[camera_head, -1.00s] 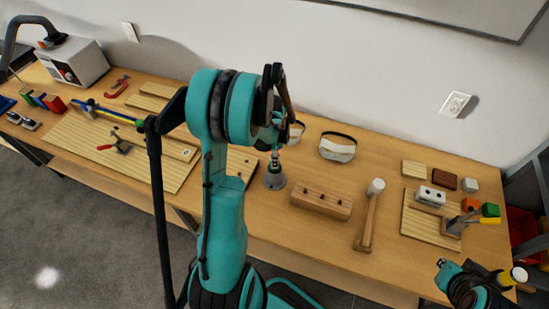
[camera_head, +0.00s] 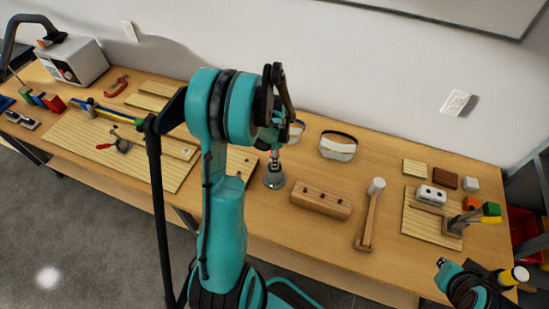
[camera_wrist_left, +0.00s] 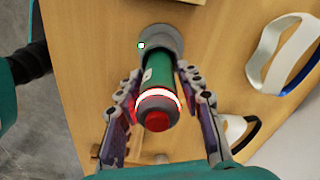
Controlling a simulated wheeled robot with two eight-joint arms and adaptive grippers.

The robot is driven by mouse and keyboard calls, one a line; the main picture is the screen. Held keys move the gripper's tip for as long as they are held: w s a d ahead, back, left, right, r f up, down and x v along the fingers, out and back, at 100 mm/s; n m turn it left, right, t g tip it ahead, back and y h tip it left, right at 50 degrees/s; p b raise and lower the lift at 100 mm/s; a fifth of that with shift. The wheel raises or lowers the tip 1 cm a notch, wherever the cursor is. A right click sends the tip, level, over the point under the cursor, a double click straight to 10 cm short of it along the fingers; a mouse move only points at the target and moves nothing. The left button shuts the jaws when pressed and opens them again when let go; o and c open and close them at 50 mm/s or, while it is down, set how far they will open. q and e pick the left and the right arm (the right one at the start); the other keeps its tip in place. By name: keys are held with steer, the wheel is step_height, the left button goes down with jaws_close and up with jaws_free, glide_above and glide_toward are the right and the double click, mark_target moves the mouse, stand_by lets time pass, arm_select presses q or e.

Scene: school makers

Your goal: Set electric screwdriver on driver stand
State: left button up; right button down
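The electric screwdriver (camera_wrist_left: 160,82) has a green body, a red end cap and a lit white-red ring. It points down onto the round grey driver stand (camera_wrist_left: 175,36), whose small light looks green. In the head view the stand (camera_head: 274,181) is on the table, and the screwdriver above it is mostly hidden by my left arm. My left gripper (camera_wrist_left: 162,72) has a finger on each side of the screwdriver body. The fingers look parted, with a gap showing on the right side. My right gripper (camera_head: 510,277) is at the lower right; its fingers are unclear.
A wooden block with holes (camera_head: 321,201) and a mallet (camera_head: 369,215) lie right of the stand. Goggles (camera_head: 338,146) lie behind it. A board (camera_head: 75,150) with tools is at left. Blocks and another board (camera_head: 425,220) are at right.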

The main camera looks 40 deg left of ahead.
arm_select(q)
steer(key=shift+r+p, duration=3.3)
steer(key=shift+r, duration=1.95)
